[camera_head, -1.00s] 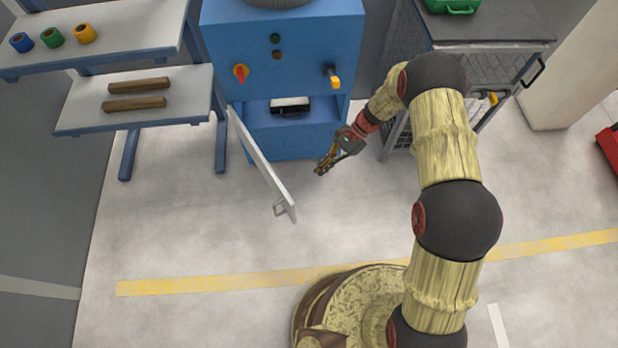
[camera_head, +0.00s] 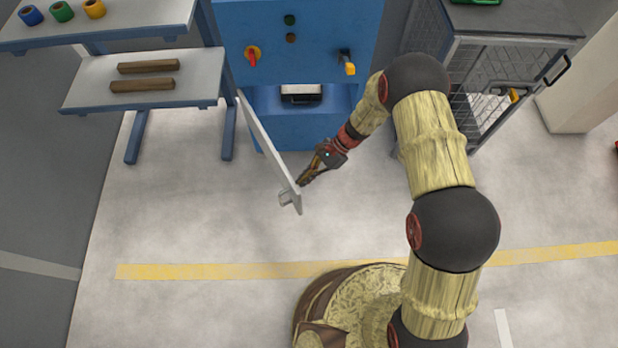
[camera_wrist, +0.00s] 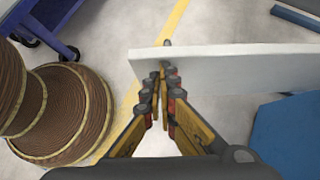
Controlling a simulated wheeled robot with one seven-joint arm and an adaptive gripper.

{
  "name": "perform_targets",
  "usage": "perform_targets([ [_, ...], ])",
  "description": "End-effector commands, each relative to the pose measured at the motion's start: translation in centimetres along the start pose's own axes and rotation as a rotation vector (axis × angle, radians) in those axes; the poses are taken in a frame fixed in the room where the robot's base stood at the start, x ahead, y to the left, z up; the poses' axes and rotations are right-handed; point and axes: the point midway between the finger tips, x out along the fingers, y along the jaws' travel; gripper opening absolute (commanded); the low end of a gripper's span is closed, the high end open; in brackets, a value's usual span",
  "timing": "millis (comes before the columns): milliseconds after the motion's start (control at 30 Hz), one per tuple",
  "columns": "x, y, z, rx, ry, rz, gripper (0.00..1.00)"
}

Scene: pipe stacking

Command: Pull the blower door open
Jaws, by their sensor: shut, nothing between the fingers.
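The blower door (camera_head: 268,148) is a thin white panel standing ajar, swung out from the left side of the blue blower cabinet's (camera_head: 300,125) lower opening. Its handle (camera_head: 286,198) is on the outer face near the free end. My gripper (camera_head: 302,182) is shut and empty, on the inner side of the door close to its free end. In the wrist view the shut fingertips (camera_wrist: 160,72) are right at the door panel (camera_wrist: 240,68); I cannot tell whether they touch it.
A box (camera_head: 301,93) sits inside the opening. A blue-framed bench (camera_head: 140,85) with brown bars stands left. A mesh cart (camera_head: 500,75) stands right of the cabinet. The floor left of the door, with a yellow line (camera_head: 200,271), is clear.

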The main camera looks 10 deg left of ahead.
Motion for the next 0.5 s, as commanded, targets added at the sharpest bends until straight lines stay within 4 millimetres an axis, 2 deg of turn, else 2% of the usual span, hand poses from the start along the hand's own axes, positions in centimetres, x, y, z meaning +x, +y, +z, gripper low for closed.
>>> perform_targets([
  [333,0.3,0.1,0.4,-0.001,0.000,0.002,0.00],
  [500,2.1,0.4,2.3,-0.001,-0.001,0.006,0.00],
])
